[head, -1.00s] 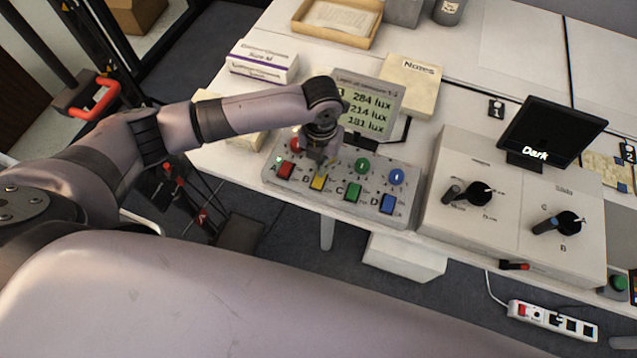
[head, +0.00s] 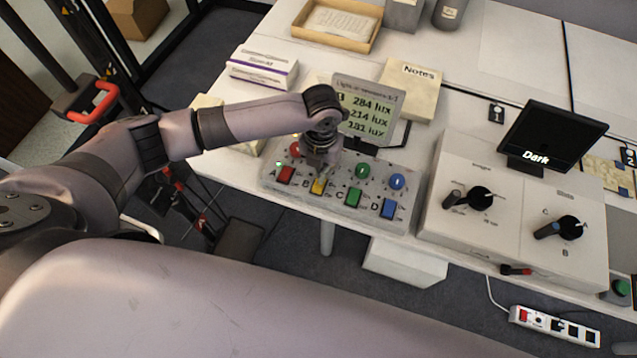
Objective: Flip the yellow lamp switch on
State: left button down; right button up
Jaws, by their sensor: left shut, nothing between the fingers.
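The yellow switch (head: 318,187) sits on the grey switch panel (head: 335,207), above the panel's front edge, between the red switch (head: 286,174) and the green switch (head: 354,196). A blue switch (head: 389,208) is at the right. My left gripper (head: 318,172) is shut and empty, pointing down just above the yellow switch. It hides the upper part of the switch; I cannot tell whether they touch. A small green light glows near the red switch; the area above the yellow switch is hidden. My right gripper is not in view.
Behind the panel a display (head: 366,108) reads 284, 214 and 181 lux. A notes pad (head: 410,88) lies behind it. Right of the panel stands a box with two black knobs (head: 480,198) and a dark screen (head: 551,137) behind it. A power strip (head: 555,327) lies below.

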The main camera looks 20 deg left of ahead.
pick_arm(q)
jog(key=shift+f+b, duration=0.65)
jog(key=shift+f, duration=0.55)
dwell(1.0)
notch_tip(320, 180, up, 7)
jog(key=p, duration=0.7)
jog(key=shift+r, duration=0.1)
dwell(0.3)
